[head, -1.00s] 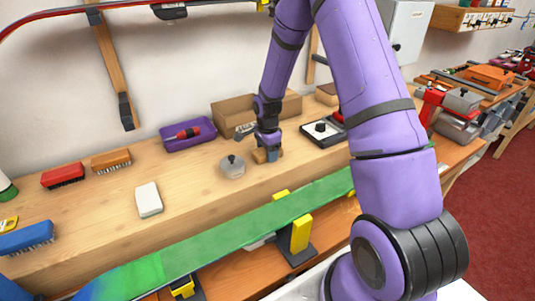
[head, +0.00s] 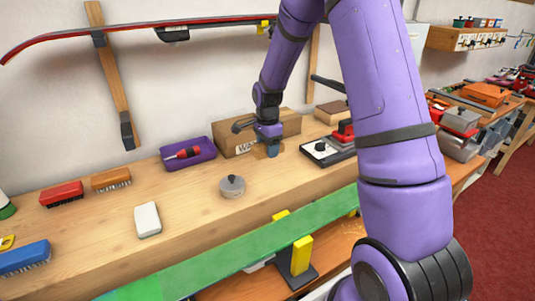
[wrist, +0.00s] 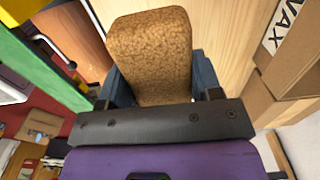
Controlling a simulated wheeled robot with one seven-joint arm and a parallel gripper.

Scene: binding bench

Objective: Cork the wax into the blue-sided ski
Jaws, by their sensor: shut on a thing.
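My gripper (head: 269,149) is shut on a brown speckled cork block (wrist: 152,48), whose upper part stands out between the two blue-grey fingers in the wrist view. In the head view the cork is small and partly hidden, in front of the cardboard box. A ski with a green base (head: 245,246) lies along the front of the bench, nearer than the gripper and apart from it. Its green edge also shows at upper left in the wrist view (wrist: 40,68). My arm hides its right part. No blue side shows clearly now, and I cannot make out wax on it.
A cardboard box (head: 285,124) marked WAX stands behind the gripper. A grey lidded pot (head: 232,187), white block (head: 147,220), purple tray (head: 203,153) and black-framed box (head: 325,152) are on the bench. Yellow-jawed vises (head: 302,255) hold the ski. Bench wood between pot and ski is clear.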

